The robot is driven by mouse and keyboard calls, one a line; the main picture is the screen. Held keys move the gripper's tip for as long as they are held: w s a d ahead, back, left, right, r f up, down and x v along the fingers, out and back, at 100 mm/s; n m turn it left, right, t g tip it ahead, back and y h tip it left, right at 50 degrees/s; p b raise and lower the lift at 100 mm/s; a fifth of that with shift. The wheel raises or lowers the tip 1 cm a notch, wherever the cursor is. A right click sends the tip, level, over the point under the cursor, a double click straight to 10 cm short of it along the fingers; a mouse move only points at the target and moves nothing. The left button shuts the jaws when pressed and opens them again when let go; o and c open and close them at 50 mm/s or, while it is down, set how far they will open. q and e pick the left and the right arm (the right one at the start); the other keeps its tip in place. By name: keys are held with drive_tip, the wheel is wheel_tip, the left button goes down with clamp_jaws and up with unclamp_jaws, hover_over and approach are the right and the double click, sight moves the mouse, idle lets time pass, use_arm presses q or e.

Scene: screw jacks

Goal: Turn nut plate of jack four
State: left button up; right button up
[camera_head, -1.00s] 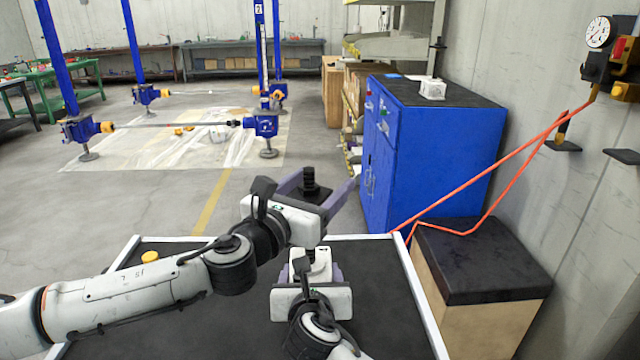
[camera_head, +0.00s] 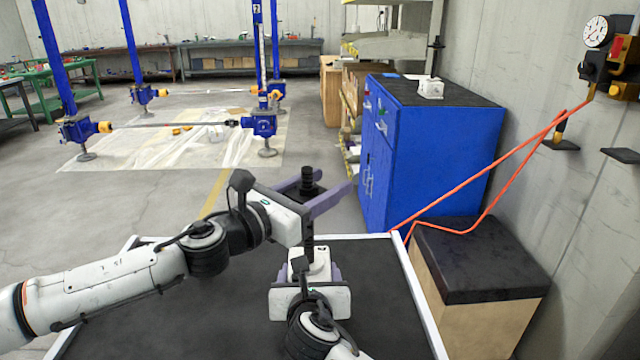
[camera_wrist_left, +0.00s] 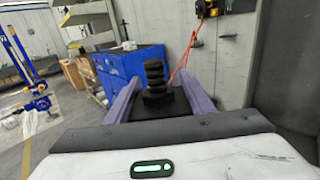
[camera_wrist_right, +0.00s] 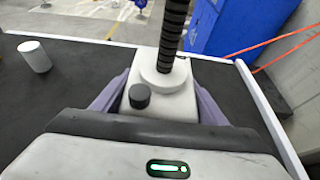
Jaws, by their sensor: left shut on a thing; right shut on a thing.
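The jack has a pale body (camera_head: 312,262) and a dark upright threaded spindle (camera_head: 308,240), standing over the black worktop. My right gripper (camera_head: 310,272) is shut on the body from the near side; the right wrist view shows the body (camera_wrist_right: 165,97) between its purple fingers, with a black stub on its front. My left gripper (camera_head: 318,188) is higher, shut on the dark nut plate (camera_wrist_left: 158,100) around the spindle. The spindle's top (camera_wrist_left: 154,72) sticks up above the fingers. No number for this jack is readable.
The black worktop (camera_head: 400,300) has a white rim. A pale cylinder (camera_wrist_right: 35,57) stands on its left part. A blue cabinet (camera_head: 430,150) and a dark-topped box (camera_head: 480,260) stand to the right. Blue screw jacks with posts (camera_head: 263,125) stand on the floor behind.

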sight(285, 192)
use_arm(q)
drive_tip(key=shift+s+d+r+m+g+h, duration=0.15)
drive_tip(key=shift+s+m+g+h, duration=0.2)
drive_tip(key=shift+m+g+h, duration=0.95)
drive_tip(key=shift+s+d+f+m+g+h, duration=0.15)
drive_tip(key=shift+s+m+g+h, duration=0.3)
drive_tip(key=shift+m+g, duration=1.8)
drive_tip(key=shift+s+d+r+m+g+h, duration=0.25)
drive_tip(key=shift+m+g+h, duration=0.6)
drive_tip(key=shift+g, duration=1.8)
drive_tip(key=shift+s+a+f+g, duration=0.1)
drive_tip(key=shift+s+g, duration=0.05)
drive_tip(key=shift+g, duration=0.25)
drive_tip(key=o, duration=1.1)
drive_tip(key=shift+c, duration=0.2)
drive_tip(key=shift+s+f, duration=0.1)
drive_tip(key=a, duration=1.2)
